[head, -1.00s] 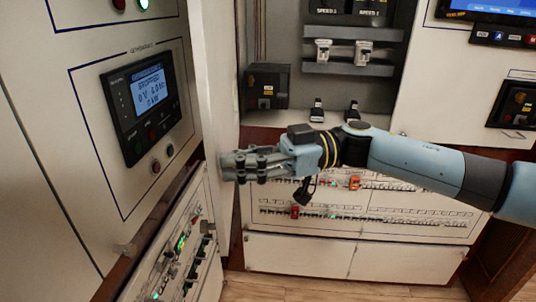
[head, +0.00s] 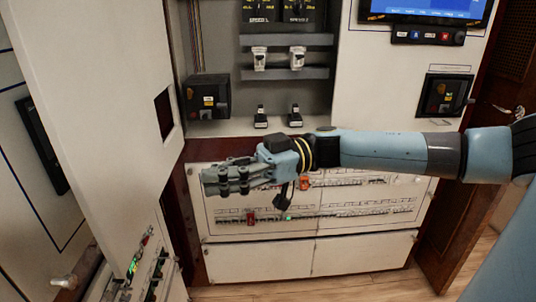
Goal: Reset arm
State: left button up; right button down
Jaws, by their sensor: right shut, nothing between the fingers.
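My right gripper (head: 208,178) shows in the head view, its arm coming in from the right. It is shut and empty, its fingers pointing left. It is in front of the upper left part of the breaker panel (head: 335,219) and hides some of it. The breaker panel carries two rows of small switches, with an orange piece (head: 304,183) in the upper row and a red piece (head: 251,219) and a green light (head: 288,217) in the lower row. I cannot tell whether the gripper touches the panel. My left gripper is out of view.
A side cabinet (head: 95,95) stands close on the left, with a switch panel (head: 147,262) low on it. Two black levers (head: 294,117) stand on the ledge above the breaker panel. A screen (head: 425,10) is at the upper right. Wooden floor (head: 400,285) is free below.

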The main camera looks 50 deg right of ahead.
jog(key=s+d, duration=0.4)
jog(key=d+f+m+t+h+b, duration=0.2)
jog(key=f+m+h+b, duration=0.25)
jog(key=f, duration=0.85)
jog(key=d+f+m+t+h+b, duration=0.25)
jog(key=f+m+h, duration=0.25)
jog(key=f, duration=0.9)
jog(key=d+f+m+t+h+b, duration=0.2)
jog(key=f+m+h+b, duration=0.25)
jog(key=f, duration=0.85)
jog(key=s+a+f+m+g+h+b, duration=0.1)
jog(key=s+a+f+g+h+b, duration=0.2)
jog(key=s+f, duration=0.6)
jog(key=s+a+f+g, duration=0.3)
jog(key=s+f+g, duration=0.15)
jog(key=f, duration=0.85)
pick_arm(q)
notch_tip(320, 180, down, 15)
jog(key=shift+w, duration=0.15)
pick_arm(e)
jog(key=s+a+f+n+g, duration=0.1)
jog(key=s+f+g, duration=0.2)
jog(key=s, duration=0.5)
jog(key=s+a+f+n+g, duration=0.1)
jog(key=s+a+f+g, duration=0.1)
jog(key=s, duration=0.7)
jog(key=shift+f+n+g, duration=0.3)
jog(key=shift+f+g, duration=0.3)
jog(key=shift+f, duration=0.25)
